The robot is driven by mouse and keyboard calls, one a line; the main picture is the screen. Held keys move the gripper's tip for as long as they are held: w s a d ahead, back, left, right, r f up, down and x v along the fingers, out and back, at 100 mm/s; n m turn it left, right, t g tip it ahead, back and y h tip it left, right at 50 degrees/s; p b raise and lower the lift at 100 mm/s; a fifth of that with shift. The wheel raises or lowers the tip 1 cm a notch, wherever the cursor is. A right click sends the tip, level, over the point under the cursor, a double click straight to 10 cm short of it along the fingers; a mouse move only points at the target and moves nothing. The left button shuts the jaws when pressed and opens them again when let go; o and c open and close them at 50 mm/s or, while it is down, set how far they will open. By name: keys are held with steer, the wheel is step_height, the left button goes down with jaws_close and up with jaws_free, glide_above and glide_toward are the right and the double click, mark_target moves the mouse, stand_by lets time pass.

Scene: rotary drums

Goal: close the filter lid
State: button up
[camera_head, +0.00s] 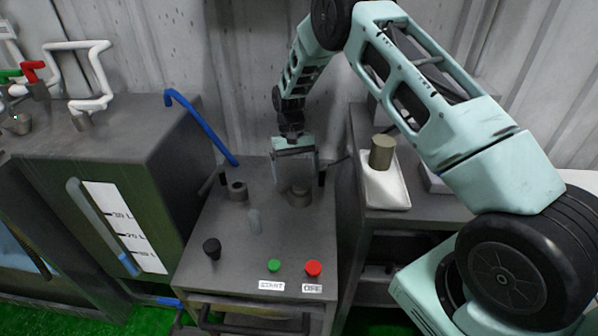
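A grey metal cabinet (225,272) stands in the middle, with short round fittings on its top. One ring-shaped fitting (237,190) is at the left and another round fitting (300,193) is at the back right. I cannot tell for sure which part is the filter lid; a flat grey plate-like shape (296,170) shows just below my wrist, over the back right fitting. My gripper (296,181) points down there. Its fingers are not clear, so I cannot tell whether they are open, shut or touching anything.
The cabinet front has a black knob (212,248), a green START button (273,266) and a red OFF button (313,268). A blue bent pipe (203,126) rises at the back left.

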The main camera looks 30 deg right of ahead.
steer(key=shift+d, duration=0.45)
steer(key=b+v, duration=0.1)
steer(key=v, duration=1.6)
steer(key=shift+w+r, duration=0.15)
steer(key=shift+w, duration=0.05)
